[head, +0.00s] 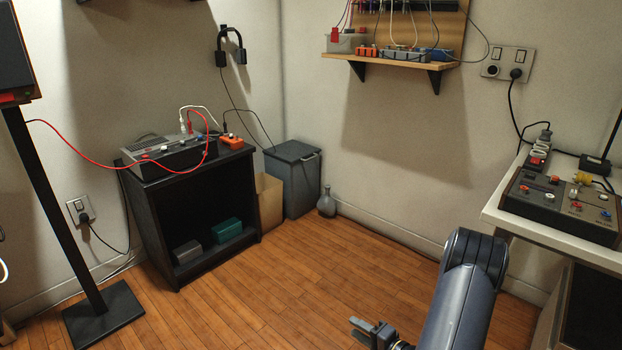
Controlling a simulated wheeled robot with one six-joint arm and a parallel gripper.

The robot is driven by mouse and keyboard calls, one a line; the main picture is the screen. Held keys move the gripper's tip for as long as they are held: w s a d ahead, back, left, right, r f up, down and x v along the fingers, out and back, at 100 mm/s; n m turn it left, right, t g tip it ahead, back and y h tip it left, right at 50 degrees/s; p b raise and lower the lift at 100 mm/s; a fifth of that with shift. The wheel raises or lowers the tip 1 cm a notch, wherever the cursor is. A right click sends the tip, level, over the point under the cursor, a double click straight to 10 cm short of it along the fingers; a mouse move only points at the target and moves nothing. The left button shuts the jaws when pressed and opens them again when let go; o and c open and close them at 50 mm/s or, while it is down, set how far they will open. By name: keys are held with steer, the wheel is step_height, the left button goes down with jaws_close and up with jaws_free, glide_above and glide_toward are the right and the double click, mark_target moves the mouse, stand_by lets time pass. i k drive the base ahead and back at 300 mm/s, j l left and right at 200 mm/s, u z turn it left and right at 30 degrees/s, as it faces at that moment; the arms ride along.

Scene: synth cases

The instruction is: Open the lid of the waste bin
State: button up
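The grey waste bin (308,185) stands on the floor in the far corner, between the black cabinet and the right-hand wall. Its flat lid (293,150) lies down over the top, so the bin looks closed. A cardboard box hides part of its front left side. My gripper (362,328) shows at the bottom edge, right of centre, well in front of the bin and apart from it. It is partly cut off, and I cannot tell whether its fingers are open or shut.
A black cabinet (148,225) with electronics on top stands left of the bin. The cardboard box (269,203) and a glass flask (326,203) flank the bin. A white table (540,232) is at right. The wooden floor (310,270) between is clear.

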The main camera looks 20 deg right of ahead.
mark_target(293, 150)
steer(key=i+l, duration=0.55)
steer(key=i, duration=0.3)
steer(key=i+l+u, duration=0.1)
steer(key=i+l, duration=0.45)
steer(key=i, duration=0.25)
steer(key=i+l, duration=0.65)
steer(key=i, duration=0.2)
steer(key=i+l, duration=0.6)
steer(key=i, duration=0.2)
steer(key=j+u, duration=0.05)
